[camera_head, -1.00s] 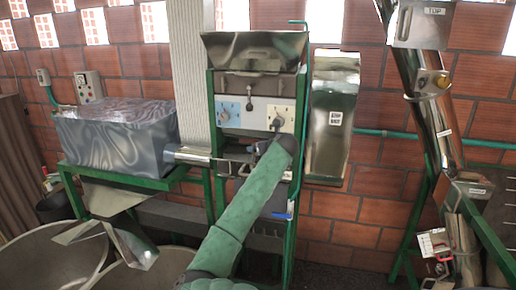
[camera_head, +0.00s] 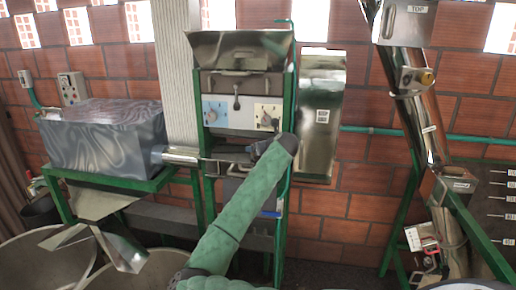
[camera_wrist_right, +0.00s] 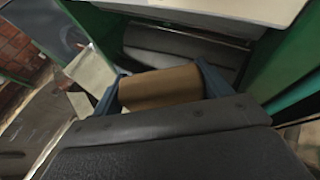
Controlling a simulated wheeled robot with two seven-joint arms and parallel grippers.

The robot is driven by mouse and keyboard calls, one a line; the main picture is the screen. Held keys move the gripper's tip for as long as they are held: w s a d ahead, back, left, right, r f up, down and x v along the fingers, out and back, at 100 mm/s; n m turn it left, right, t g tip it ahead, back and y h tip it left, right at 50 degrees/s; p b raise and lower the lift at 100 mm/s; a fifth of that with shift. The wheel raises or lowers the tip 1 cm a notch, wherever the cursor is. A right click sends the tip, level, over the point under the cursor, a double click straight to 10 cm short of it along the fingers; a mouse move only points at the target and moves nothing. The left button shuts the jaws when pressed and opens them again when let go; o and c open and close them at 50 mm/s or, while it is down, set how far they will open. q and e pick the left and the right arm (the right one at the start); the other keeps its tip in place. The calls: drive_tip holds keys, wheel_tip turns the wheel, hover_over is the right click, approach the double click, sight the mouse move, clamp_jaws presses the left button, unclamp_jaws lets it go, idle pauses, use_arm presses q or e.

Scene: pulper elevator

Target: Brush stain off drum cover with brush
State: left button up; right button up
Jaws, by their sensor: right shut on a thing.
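My right arm reaches up from the bottom of the head view to the front of the green-framed machine, with its gripper (camera_head: 256,150) below the dial panel. In the right wrist view, the blue fingers of this gripper (camera_wrist_right: 160,90) are shut on a brown, wood-coloured block (camera_wrist_right: 160,86), which looks like the brush. Its bristles are hidden. A dark grey rounded surface (camera_wrist_right: 185,45) lies beyond the block, within the frame; it may be the drum cover. I cannot make out a stain, or whether the brush touches that surface. My left gripper is not in view.
The machine has a metal hopper (camera_head: 240,48) on top and a dial panel (camera_head: 240,114) above the gripper. A grey box (camera_head: 103,138) stands left on a green stand. A shiny metal panel (camera_head: 320,115) and a slanted metal tube (camera_head: 432,130) are to the right.

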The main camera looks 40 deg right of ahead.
drive_tip(key=shift+s+d+f, duration=0.1)
drive_tip(key=shift+s+d, duration=0.7)
drive_tip(key=shift+s, duration=0.15)
drive_tip(key=shift+w+a, duration=0.95)
drive_tip(key=shift+w, duration=0.15)
drive_tip(key=shift+w+a, duration=0.9)
drive_tip(key=shift+w, duration=0.2)
drive_tip(key=shift+w+a, duration=1.85)
drive_tip(key=shift+w, duration=0.2)
